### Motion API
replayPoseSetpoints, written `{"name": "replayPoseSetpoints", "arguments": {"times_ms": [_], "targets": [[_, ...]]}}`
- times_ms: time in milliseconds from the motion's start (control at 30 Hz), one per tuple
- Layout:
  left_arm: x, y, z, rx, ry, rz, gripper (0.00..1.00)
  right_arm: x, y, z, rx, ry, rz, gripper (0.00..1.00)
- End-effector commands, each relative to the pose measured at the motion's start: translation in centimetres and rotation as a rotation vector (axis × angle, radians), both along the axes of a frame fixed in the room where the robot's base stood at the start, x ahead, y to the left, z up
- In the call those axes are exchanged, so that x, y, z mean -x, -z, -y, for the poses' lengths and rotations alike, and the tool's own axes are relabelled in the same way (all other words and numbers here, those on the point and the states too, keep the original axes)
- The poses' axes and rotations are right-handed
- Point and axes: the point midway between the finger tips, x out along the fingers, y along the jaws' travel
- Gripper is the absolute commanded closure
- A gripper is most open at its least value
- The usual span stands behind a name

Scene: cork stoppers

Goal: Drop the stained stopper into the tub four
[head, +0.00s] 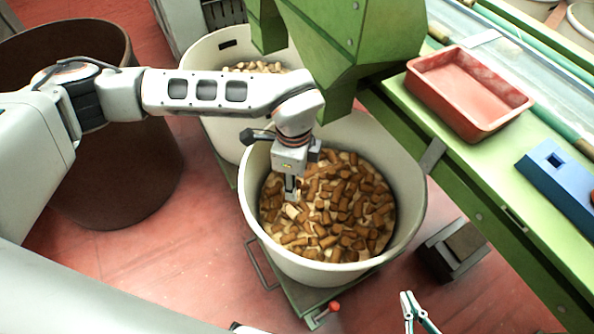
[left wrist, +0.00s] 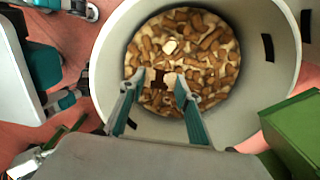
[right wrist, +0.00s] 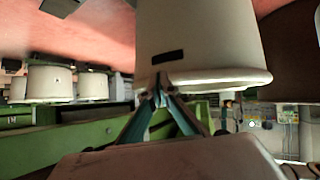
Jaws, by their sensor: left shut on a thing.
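My left gripper (head: 291,196) reaches down into a cream tub (head: 411,205) of brown stoppers. In the left wrist view its fingers (left wrist: 156,84) are shut on a stopper (left wrist: 157,76) with dark staining, low over the heap. A pale patch beside the dark part may be its end or another stopper. A pale stopper (left wrist: 169,47) lies on the heap beyond. My right gripper (head: 407,299) is at the bottom of the head view, outside the tub; its fingertips (right wrist: 159,78) are together and empty. No number is readable on any tub, so I cannot tell which is four.
Another cream tub (head: 219,133) with paler stoppers stands behind. A dark brown barrel (head: 125,165) stands at the left. A green machine chute (head: 345,50) overhangs the tubs. A red tray (head: 448,98) and a blue block (head: 560,180) sit on the green bench. Red floor is open in front.

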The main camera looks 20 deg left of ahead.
Motion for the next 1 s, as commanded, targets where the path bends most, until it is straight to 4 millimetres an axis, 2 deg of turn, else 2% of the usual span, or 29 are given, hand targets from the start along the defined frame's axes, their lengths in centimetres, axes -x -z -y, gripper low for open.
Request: {"name": "replayPoseSetpoints", "arguments": {"times_ms": [33,200,400,433,500,833,1000], "targets": [[0.1,0.6,0.0,0.0,0.0,-0.005,0.75,-0.1,0.0,-0.3,-0.01,-0.002,0.004,1.0],[0.0,0.5,0.0,0.0,0.0,0.001,0.75,-0.9,-1.2,-1.1,-0.033,-0.002,0.031,1.0],[-0.1,0.4,0.0,0.0,0.0,0.003,0.75,-0.8,-1.2,-1.0,-0.032,-0.001,0.03,1.0],[-0.1,0.4,0.0,0.0,0.0,0.003,0.6,-0.8,-1.1,-1.0,-0.031,-0.001,0.028,1.0],[-0.1,0.4,0.0,0.0,0.0,0.003,0.48,-0.7,-1.0,-0.9,-0.029,0.0,0.025,1.0],[-0.1,0.4,0.0,0.0,0.0,0.003,0.48,-0.4,-0.6,-0.6,-0.024,0.005,0.015,1.0],[-0.2,-1.2,0.0,0.001,0.001,0.006,0.48,-0.5,-0.7,-0.7,-0.025,0.004,0.017,1.0]]}}
